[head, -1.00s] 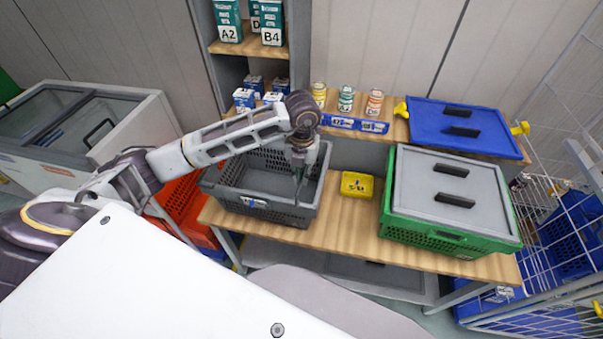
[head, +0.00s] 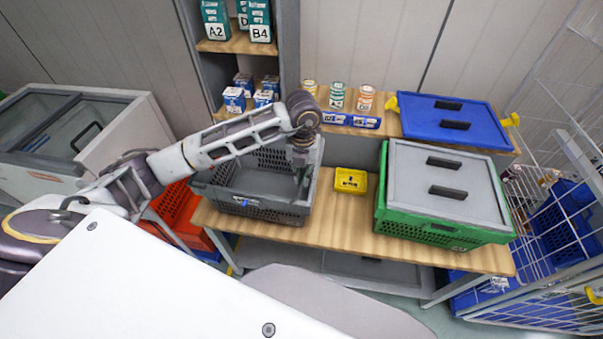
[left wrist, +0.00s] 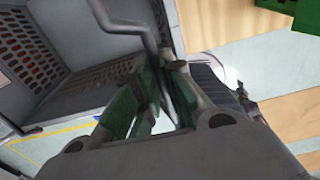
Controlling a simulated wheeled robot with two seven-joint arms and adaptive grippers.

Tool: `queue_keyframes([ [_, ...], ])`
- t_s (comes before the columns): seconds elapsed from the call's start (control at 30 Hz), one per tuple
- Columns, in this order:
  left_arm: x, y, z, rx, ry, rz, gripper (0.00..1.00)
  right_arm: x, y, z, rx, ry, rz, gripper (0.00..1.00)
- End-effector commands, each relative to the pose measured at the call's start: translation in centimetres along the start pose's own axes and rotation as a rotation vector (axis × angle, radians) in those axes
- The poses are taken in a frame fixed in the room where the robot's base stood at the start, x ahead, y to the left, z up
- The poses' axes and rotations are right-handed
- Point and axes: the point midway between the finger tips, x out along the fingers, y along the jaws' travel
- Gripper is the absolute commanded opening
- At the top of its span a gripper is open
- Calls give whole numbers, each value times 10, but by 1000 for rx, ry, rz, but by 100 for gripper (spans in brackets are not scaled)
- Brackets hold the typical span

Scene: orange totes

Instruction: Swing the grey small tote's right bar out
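The grey small tote (head: 262,208) stands open at the left end of the wooden table. In the left wrist view, its slotted wall (left wrist: 95,80) fills the upper left. A bent grey bar (left wrist: 148,36) of the tote runs down from the top of that view to my fingers. My left gripper (head: 301,172) is at the tote's right side, low by the rim. In the left wrist view, its green-padded fingers (left wrist: 158,88) stand apart with the bar running between them. Whether a pad touches the bar I cannot tell. My right gripper is out of view.
A small yellow bin (head: 351,180) stands just right of the tote. A green tote with a grey lid (head: 445,185) is further right. A blue-lidded tote (head: 450,122) and several jars (head: 338,96) are behind. Bare table (head: 335,220) lies in front.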

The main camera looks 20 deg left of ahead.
Motion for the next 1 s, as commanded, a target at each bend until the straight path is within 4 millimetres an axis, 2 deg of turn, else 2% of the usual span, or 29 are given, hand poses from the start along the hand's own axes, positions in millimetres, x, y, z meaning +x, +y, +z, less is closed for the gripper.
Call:
queue_keyframes([
  [0.2,11,-10,0,1,2,1,6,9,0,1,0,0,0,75],
  [0.57,12,-13,0,0,1,2,6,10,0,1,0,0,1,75],
  [0.63,12,-13,0,0,1,2,17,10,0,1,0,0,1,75],
  [1.0,12,-13,0,0,1,1,49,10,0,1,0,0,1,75],
])
